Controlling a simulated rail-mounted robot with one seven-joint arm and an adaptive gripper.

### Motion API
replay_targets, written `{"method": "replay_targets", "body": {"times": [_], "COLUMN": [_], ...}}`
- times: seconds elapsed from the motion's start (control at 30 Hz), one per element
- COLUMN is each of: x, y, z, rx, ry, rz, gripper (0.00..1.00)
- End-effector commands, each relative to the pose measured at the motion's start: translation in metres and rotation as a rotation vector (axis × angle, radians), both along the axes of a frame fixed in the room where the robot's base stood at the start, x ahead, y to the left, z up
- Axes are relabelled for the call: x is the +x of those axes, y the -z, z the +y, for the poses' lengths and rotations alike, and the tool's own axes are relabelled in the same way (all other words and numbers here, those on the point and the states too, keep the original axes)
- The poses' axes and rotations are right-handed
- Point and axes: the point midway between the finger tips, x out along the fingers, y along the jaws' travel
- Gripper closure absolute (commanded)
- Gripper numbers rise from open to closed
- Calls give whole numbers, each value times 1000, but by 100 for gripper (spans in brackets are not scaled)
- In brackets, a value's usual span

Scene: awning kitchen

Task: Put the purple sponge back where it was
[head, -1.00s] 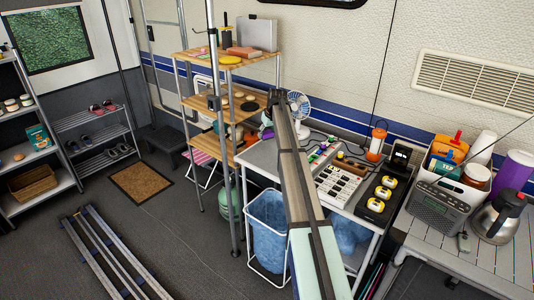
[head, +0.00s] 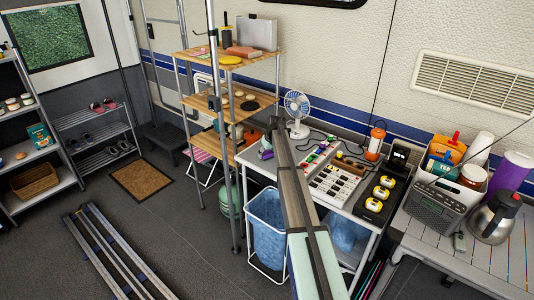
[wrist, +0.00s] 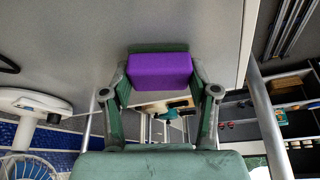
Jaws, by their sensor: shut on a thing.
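The purple sponge (wrist: 160,68) is a plain rectangular block. In the wrist view it sits between the two fingers of my gripper (wrist: 160,80), which is shut on it. In the head view my gripper (head: 264,145) is small, at the far end of my arm, by the left end of the white work table (head: 259,162). A small patch of purple shows there beside it. I cannot tell from these views whether the sponge touches the table top.
A white fan (head: 297,112) stands close by at the table's back left. A wooden shelf unit (head: 228,62) rises left of the table. A grey device with white keys (head: 335,184) and a black tray with yellow items (head: 375,207) fill the table's right part.

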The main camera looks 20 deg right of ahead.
Motion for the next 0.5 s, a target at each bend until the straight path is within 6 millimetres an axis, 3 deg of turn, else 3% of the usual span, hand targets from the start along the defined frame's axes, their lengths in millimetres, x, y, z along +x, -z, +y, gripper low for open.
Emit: {"method": "replay_targets", "body": {"times": [0.27,0.3,0.33,0.37,0.5], "x": [0,0,0,0,0], "y": [4,4,3,3,3], "z": [0,0,0,0,0], "rx": [0,0,0,0,0], "ry": [0,0,0,0,0], "rz": [1,1,1,1,1], "gripper": [68,33,23,15,15]}}
